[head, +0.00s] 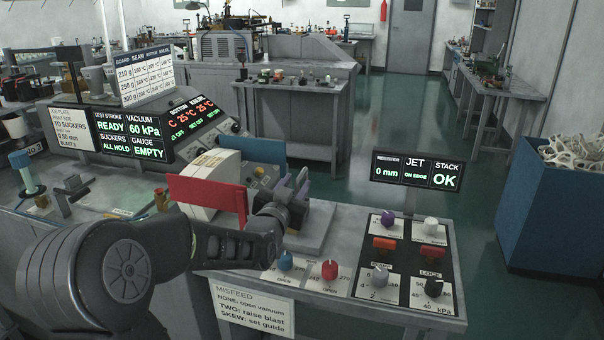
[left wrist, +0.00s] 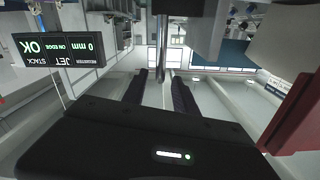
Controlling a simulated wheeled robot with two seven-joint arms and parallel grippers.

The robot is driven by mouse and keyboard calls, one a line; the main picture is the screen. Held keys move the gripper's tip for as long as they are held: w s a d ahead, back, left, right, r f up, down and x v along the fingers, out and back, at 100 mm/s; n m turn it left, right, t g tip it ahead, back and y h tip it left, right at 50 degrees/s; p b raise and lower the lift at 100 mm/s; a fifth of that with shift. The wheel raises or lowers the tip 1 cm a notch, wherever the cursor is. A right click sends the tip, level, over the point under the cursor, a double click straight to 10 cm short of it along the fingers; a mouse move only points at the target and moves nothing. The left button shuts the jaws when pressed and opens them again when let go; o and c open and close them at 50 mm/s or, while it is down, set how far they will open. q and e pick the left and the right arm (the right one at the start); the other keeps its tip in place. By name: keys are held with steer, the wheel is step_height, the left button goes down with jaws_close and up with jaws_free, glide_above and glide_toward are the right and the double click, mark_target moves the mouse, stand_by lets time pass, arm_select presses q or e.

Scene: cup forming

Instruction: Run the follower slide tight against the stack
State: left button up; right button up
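A cream block that looks like the stack (head: 213,164) stands on the machine bed, and it also shows in the wrist view (left wrist: 285,35). A red upright plate (head: 200,192) stands along its near side; the wrist view shows it at the right edge (left wrist: 302,112). I cannot tell for certain whether this plate is the follower slide, or whether it touches the block. My left gripper (head: 278,203) is just right of the plate. Its two dark fingers (left wrist: 157,88) are apart. My right gripper is out of view.
A small screen (head: 416,172) reads 0 mm, ON EDGE, STACK OK. A knob panel (head: 408,212) lies at the front right, with blue (head: 285,260) and red (head: 329,270) knobs beside it. Status displays (head: 110,130) stand left. A blue bin (head: 548,215) stands beyond open floor.

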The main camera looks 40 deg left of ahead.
arm_select(q)
steer(key=p+x, duration=0.1)
steer(key=x, duration=0.5)
jaws_close()
stand_by(0.3)
steer(key=shift+a, duration=0.1)
stand_by(1.0)
